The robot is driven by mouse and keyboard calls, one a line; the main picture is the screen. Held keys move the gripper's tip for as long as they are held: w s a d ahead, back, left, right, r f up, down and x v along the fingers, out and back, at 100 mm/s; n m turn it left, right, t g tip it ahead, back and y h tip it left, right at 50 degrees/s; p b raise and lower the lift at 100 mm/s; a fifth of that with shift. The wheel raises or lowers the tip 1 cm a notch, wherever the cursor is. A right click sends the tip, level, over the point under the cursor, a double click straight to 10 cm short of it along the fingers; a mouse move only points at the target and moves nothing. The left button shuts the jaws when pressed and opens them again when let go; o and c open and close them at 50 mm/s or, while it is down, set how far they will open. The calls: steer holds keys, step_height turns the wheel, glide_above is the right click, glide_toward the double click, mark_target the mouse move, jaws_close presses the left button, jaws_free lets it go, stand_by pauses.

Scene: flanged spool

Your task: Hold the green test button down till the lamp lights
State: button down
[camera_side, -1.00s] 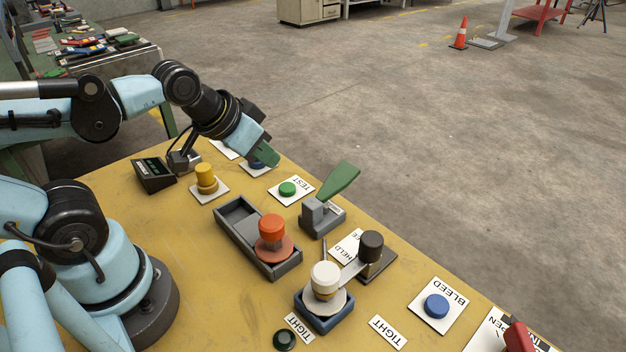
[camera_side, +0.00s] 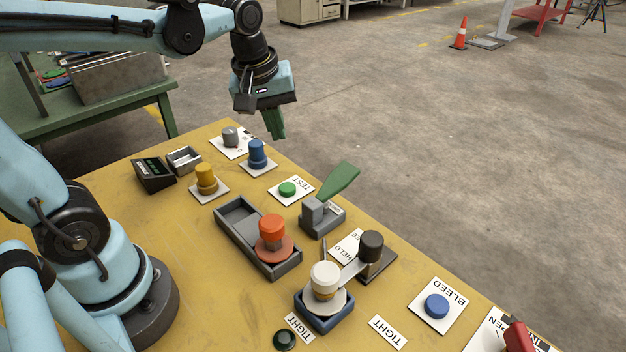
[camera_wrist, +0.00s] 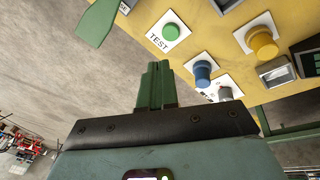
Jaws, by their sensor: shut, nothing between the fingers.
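The green test button (camera_side: 288,189) sits on a white plate marked TEST, near the table's far edge. It stands proud with nothing touching it. It also shows in the wrist view (camera_wrist: 171,32), beyond my fingertips. My gripper (camera_side: 276,136) points down with its green fingers shut and empty. It hangs in the air above and behind the button in the side view, clear of it. In the wrist view the closed fingers (camera_wrist: 157,68) sit below the TEST plate. A dark green dome (camera_side: 284,340) at the front edge may be the lamp; it looks unlit.
A blue knob (camera_side: 257,154), a grey knob (camera_side: 230,136) and a yellow knob (camera_side: 206,179) stand near the button. A green-handled lever clamp (camera_side: 338,183) rises just right of it. A grey tray (camera_side: 232,228) with an orange-topped spool lies in front.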

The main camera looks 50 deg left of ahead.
mark_target(288, 186)
steer(key=w+n+g, duration=0.1)
steer(key=n, duration=0.1)
steer(key=w+a+n+g, duration=0.1)
steer(key=n, duration=0.1)
steer(key=w+a+n, duration=0.1)
steer(key=n, duration=0.2)
steer(key=shift+w+a+f+g, duration=0.15)
steer(key=shift+w+g, duration=0.05)
steer(key=shift+g, duration=0.2)
step_height(288, 186, down, 14)
stand_by(0.5)
steer(key=shift+f, duration=0.1)
steer(key=shift+f, duration=1.05)
stand_by(1.3)
step_height(288, 186, up, 15)
steer(key=shift+f, duration=0.15)
stand_by(0.6)
